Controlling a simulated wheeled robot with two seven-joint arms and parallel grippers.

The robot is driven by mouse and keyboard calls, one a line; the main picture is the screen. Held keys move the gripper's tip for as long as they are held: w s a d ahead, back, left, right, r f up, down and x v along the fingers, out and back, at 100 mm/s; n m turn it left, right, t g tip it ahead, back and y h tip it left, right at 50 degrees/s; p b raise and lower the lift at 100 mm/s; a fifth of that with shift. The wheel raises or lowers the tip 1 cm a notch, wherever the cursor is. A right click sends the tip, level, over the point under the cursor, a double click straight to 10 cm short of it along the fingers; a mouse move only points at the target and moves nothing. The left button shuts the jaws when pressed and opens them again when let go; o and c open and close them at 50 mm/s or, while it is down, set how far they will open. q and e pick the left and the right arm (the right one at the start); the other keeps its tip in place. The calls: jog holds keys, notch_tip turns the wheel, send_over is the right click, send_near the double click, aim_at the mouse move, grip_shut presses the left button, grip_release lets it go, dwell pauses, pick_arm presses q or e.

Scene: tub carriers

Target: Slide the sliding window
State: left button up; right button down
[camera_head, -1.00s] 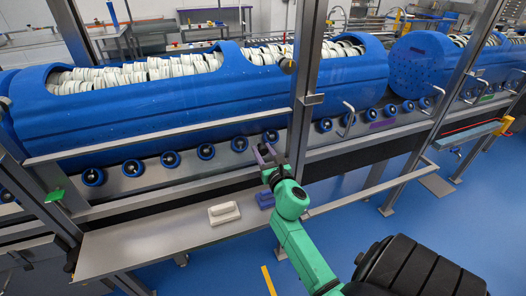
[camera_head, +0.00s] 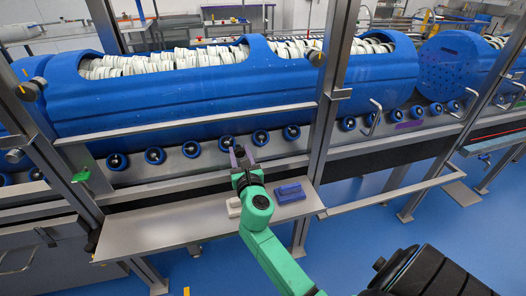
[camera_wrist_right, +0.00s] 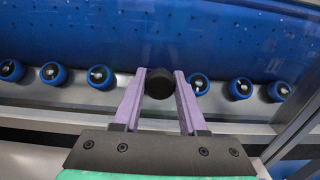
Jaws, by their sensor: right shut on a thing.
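The sliding window is a clear pane, hard to make out, in front of the blue drum. In the right wrist view a round black knob (camera_wrist_right: 159,83) sits between the two purple fingers of my right gripper (camera_wrist_right: 160,88); I take it as the window's handle. The gripper is shut on the knob. In the head view my right gripper (camera_head: 238,156) is at the machine front, above the steel shelf (camera_head: 150,226) and left of the middle post (camera_head: 327,110). The knob is hidden there by the gripper. My left gripper is not in view.
A blue block (camera_head: 290,193) lies on the shelf just right of my arm. A white block (camera_head: 233,207) is partly hidden behind the arm. Blue rollers (camera_head: 154,155) line the machine below the blue drum (camera_head: 180,100). Blue floor is open at right.

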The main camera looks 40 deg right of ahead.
aim_at(194, 154)
jog(key=w+a, duration=0.1)
jog(key=a, duration=0.3)
jog(key=w+a, duration=0.1)
jog(key=a, duration=0.3)
jog(key=w+a+b, duration=0.1)
jog(key=w+a, duration=0.1)
jog(key=a, duration=0.2)
jog(key=shift+w+a, duration=0.1)
jog(key=shift+a, duration=0.05)
jog(key=c, duration=0.6)
grip_release()
jog(key=shift+a, duration=0.1)
jog(key=shift+o, duration=0.7)
jog(key=shift+w+a, duration=0.1)
